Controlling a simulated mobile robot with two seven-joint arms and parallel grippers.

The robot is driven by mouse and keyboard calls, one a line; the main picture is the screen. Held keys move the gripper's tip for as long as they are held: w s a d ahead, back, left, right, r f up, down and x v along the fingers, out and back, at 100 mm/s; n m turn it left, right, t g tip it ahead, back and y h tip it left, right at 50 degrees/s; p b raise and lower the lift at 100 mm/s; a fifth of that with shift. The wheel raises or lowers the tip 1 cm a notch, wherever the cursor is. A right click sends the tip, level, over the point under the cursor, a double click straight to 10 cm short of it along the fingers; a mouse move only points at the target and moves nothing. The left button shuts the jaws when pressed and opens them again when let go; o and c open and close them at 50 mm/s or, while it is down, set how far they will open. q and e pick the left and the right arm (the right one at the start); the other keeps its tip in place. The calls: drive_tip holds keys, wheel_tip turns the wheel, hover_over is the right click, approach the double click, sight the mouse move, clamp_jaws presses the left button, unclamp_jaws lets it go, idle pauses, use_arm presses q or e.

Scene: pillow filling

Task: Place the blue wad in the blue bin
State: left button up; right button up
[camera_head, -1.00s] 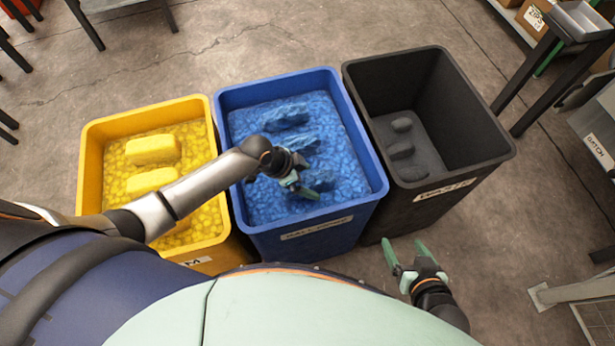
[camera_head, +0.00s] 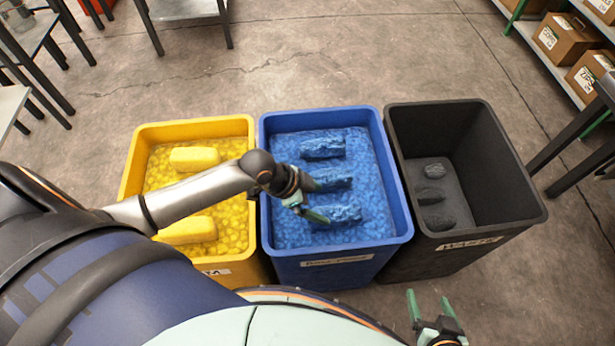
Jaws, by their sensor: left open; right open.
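The blue bin (camera_head: 402,222) stands in the middle, filled with small blue lumps. Three larger blue wads lie in it: a far one (camera_head: 322,147), a middle one (camera_head: 333,179) and a near one (camera_head: 338,215). My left gripper (camera_head: 314,199) is open over the left part of the blue bin, beside the middle and near wads in the picture. Nothing is seen held in it; I cannot tell its height above the lumps. My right gripper (camera_head: 431,306) is open and empty at the lower right, in front of the black bin.
A yellow bin (camera_head: 130,174) with yellow wads stands left, under my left arm. A black bin (camera_head: 515,222) with three dark lumps stands right. The bins are side by side. Tables stand at the upper left, a dark frame at right, shelves with boxes (camera_head: 560,38) at upper right.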

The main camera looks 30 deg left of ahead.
use_arm(q)
drive_tip(key=s+f+n+t+y, duration=0.2)
drive_tip(key=s+n+t, duration=0.3)
drive_tip(key=s+n, duration=0.3)
drive_tip(key=shift+s+d+f, duration=0.3)
drive_tip(key=shift+s+f, duration=0.15)
drive_tip(key=shift+f, duration=0.05)
wheel_tip(320, 180, up, 7)
drive_tip(key=a+p, duration=0.1)
drive_tip(key=p, duration=0.7)
drive_tip(key=shift+s+a+y, duration=0.15)
drive_tip(key=shift+s+y, duration=0.25)
